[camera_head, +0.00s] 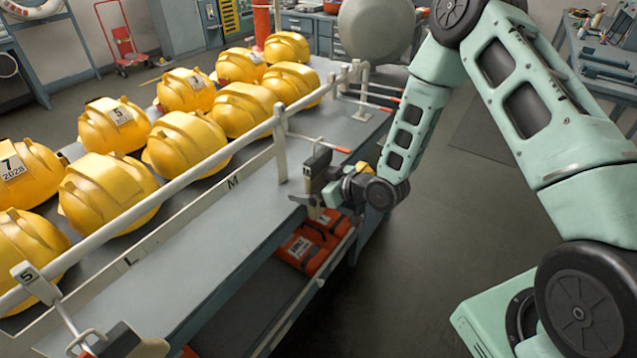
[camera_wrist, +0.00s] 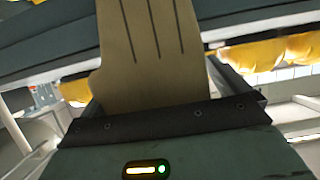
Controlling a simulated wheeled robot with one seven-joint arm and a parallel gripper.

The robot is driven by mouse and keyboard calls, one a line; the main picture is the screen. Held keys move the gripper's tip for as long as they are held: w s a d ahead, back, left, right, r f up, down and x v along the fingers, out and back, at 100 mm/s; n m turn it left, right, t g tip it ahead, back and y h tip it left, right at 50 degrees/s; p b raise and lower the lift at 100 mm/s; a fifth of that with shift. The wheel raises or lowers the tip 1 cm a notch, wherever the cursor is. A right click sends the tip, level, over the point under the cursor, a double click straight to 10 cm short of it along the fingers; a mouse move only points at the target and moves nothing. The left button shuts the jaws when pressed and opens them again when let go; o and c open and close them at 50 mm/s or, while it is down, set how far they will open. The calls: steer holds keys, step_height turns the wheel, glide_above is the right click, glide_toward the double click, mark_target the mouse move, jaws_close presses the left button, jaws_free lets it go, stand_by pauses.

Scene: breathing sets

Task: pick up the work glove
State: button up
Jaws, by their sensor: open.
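A tan work glove (camera_wrist: 150,50), with dark lines between its fingers, shows close up in the wrist view. It lies across the space between the two fingers of my gripper (camera_wrist: 158,88), which stand apart on either side of it. I cannot tell whether the fingers touch it. In the head view my gripper (camera_head: 312,190) is at the near-right edge of the grey bench (camera_head: 215,240), beside the white rail. I cannot make out the glove in the head view.
Several yellow helmets (camera_head: 108,185) stand behind a white rail (camera_head: 190,180) on the bench. Short hooks with red-orange tips (camera_head: 335,147) stick out from the rail near my gripper. Orange packs (camera_head: 303,252) lie on the shelf below.

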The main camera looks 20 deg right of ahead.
steer(key=c, duration=0.9)
